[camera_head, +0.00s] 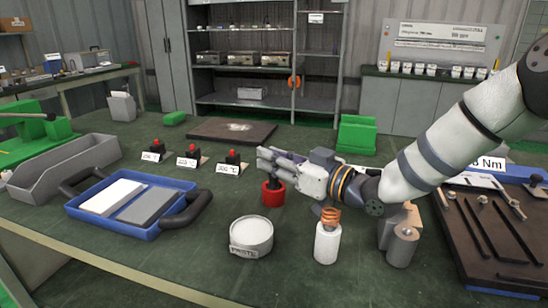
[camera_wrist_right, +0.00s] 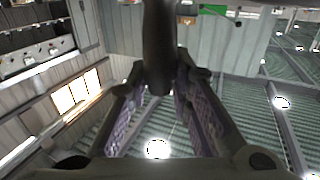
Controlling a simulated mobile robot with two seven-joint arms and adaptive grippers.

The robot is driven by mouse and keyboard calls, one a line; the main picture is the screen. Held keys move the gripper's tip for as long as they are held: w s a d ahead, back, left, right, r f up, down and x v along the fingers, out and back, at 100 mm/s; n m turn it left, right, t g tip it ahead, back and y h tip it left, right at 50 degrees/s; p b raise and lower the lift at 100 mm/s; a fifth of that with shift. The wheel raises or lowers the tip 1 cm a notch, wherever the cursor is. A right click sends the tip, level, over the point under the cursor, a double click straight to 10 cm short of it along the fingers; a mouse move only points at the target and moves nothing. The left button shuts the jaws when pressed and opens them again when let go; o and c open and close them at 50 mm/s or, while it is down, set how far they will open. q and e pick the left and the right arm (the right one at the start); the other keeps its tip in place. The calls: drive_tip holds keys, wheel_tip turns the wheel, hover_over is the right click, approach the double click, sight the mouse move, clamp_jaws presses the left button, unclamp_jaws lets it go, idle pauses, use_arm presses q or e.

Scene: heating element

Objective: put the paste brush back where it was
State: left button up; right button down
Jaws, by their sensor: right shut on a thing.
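My right gripper (camera_head: 272,163) reaches in from the right, pointing left over the table, with its fingers just above a red cup (camera_head: 272,194). In the right wrist view the fingers (camera_wrist_right: 158,105) are closed around a dark round rod (camera_wrist_right: 158,45), which looks like the paste brush's handle. The fingers hide most of the brush in the head view, and I cannot tell whether its lower end is inside the red cup. A round white tub labelled PASTE (camera_head: 251,237) stands in front of the cup. My left gripper is not in view.
A blue tray (camera_head: 130,228) with two slabs lies left. Red-buttoned temperature markers (camera_head: 190,158) stand behind it. A dark tool board (camera_head: 480,255) lies right.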

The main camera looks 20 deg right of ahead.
drive_tip(key=c, duration=1.4)
unclamp_jaws()
drive_tip(key=shift+f, duration=0.15)
drive_tip(key=shift+c, duration=0.2)
drive_tip(key=shift+d+r, duration=0.1)
drive_tip(key=shift+r, duration=0.2)
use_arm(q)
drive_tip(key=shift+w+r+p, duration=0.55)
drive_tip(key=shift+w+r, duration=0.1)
use_arm(e)
drive_tip(key=v, duration=0.7)
drive_tip(key=shift+s+f, duration=0.2)
drive_tip(key=shift+d, duration=0.1)
